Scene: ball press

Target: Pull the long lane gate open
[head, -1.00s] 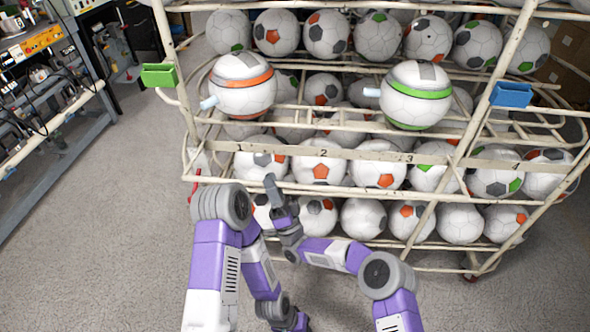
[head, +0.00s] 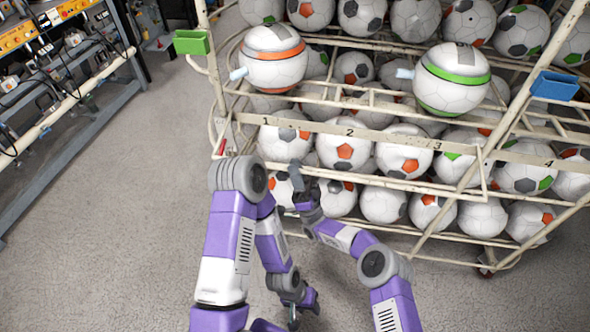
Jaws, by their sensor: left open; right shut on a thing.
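The long lane gate (head: 400,183) is a cream tube frame low on the front of the ball rack, below the rail numbered 1 to 4. Its lower bar runs across the front of the balls, and its right end shows near number 4. A small red part (head: 222,145) is at the rack's left end. My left gripper (head: 296,312) is low over the floor, open and apart from the rack.
The rack (head: 520,110) holds several soccer balls. A ball with an orange band (head: 274,65) and one with a green band (head: 450,85) sit above the rail. Green (head: 190,42) and blue (head: 555,86) boxes are on the posts. Carpet (head: 120,220) is clear left; a workbench (head: 65,120) stands beyond.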

